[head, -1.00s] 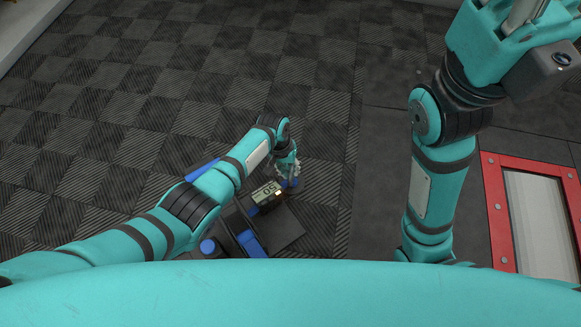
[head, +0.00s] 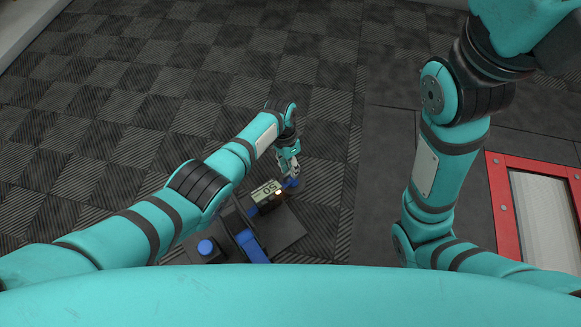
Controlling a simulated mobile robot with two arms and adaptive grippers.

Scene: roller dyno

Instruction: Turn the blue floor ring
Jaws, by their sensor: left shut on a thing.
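The blue ring (head: 293,183) is small in the head view, beside a little display box (head: 267,193) on the floor device. My left gripper (head: 290,175) reaches down to it from above and is shut on it. The fingers cover part of the ring, so its full shape is hidden. My right arm rises on the right side of the view, and its gripper is out of the picture.
The device has a dark base plate (head: 285,232), a blue bar (head: 251,245) and a blue knob (head: 206,247), partly behind my left arm. A red-framed floor panel (head: 503,213) lies at the right. The checkered floor (head: 110,100) beyond is clear.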

